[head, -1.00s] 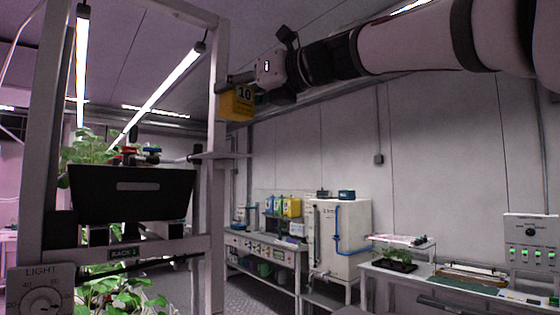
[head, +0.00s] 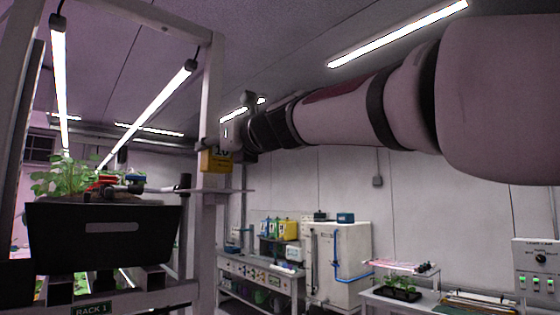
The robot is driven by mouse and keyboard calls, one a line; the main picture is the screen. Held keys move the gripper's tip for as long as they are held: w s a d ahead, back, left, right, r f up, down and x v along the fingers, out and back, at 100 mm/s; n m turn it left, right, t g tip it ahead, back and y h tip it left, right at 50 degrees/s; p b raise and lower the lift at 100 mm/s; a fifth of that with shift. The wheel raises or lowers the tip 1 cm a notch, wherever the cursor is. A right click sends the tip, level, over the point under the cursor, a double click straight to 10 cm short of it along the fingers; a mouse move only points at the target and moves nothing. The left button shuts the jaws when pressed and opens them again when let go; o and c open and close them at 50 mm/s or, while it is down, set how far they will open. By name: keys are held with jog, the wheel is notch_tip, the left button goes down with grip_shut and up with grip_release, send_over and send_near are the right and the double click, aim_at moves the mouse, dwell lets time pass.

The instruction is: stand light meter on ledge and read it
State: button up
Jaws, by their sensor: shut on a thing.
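My gripper (head: 212,143) is small and far off in the head view, at the end of the arm reaching in from the right. The meter appears upright, in front of the rack's right post in the picture. A thin grey ledge (head: 236,191) sticks out at that post, a little below the meter. A small gap shows between meter and ledge. The fingertips are mostly hidden, and the number is only partly legible.
A black planter (head: 60,245) with leafy plants stands on the rack at left, above a "RACK 1" label (head: 91,310). A dark upright knob (head: 185,182) stands left of the post. Benches (head: 262,268) and a white cabinet (head: 340,265) line the back wall.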

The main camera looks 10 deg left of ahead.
aim_at(222, 163)
notch_tip(222, 163, down, 3)
jog(key=shift+w+r+b, duration=0.15)
jog(key=shift+b, duration=0.5)
jog(key=shift+f, duration=0.35)
jog(key=o, duration=1.3)
jog(key=shift+f, duration=0.1)
jog(key=shift+o, duration=0.2)
